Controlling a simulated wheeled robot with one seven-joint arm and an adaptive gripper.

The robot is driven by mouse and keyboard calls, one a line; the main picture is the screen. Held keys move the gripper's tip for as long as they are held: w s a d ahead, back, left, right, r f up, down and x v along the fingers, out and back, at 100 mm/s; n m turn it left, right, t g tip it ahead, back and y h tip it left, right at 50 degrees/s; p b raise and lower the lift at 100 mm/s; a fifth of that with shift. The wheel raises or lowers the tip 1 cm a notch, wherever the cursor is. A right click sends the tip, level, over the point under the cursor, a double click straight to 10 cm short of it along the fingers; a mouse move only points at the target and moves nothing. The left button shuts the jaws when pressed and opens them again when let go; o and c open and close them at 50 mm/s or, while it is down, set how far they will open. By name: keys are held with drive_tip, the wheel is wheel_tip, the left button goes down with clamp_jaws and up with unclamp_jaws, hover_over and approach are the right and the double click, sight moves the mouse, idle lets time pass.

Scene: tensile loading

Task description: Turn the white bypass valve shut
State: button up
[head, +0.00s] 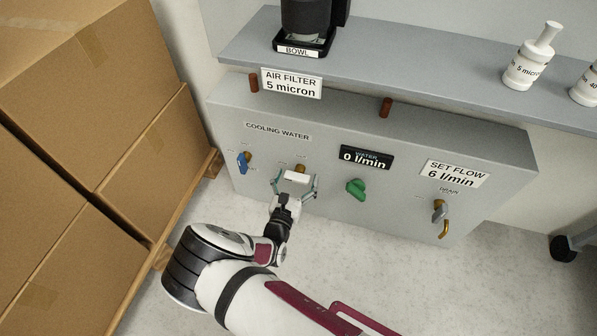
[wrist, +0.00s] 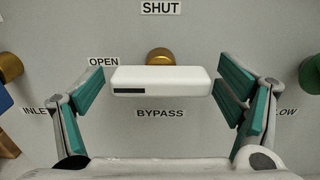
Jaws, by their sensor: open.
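The white bypass valve handle (wrist: 160,80) lies level across the middle of the wrist view, in front of a brass stem (wrist: 160,57). A dark mark sits on its left end, on the side of the OPEN label (wrist: 103,62); the SHUT label (wrist: 160,6) is above. In the head view the white handle (head: 296,177) is on the grey panel's front. My gripper (head: 295,187) is open, its green-padded fingers on either side of the handle's ends. The left pad is very close to the handle; I cannot tell whether it touches.
On the panel (head: 320,205), a blue valve handle (head: 243,163) is left of the bypass and a green knob (head: 356,187) right. A grey drain lever (head: 439,211) is farther right. Cardboard boxes (head: 90,90) stand left; a shelf (head: 420,65) runs above.

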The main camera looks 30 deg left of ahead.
drive_tip(key=c, duration=1.2)
drive_tip(key=shift+o, duration=0.2)
drive_tip(key=shift+m+p, duration=0.3)
drive_tip(key=shift+m, duration=0.1)
drive_tip(key=m+p, duration=0.2)
drive_tip(key=shift+r+m, duration=0.1)
drive_tip(key=shift+m, duration=0.3)
drive_tip(key=m+p, duration=0.3)
drive_tip(key=m, duration=0.2)
drive_tip(key=m+p, duration=0.2)
drive_tip(key=m, duration=0.3)
drive_tip(key=shift+m+p, duration=0.85)
drive_tip(key=shift+m, duration=1.15)
drive_tip(key=shift+d, duration=0.1)
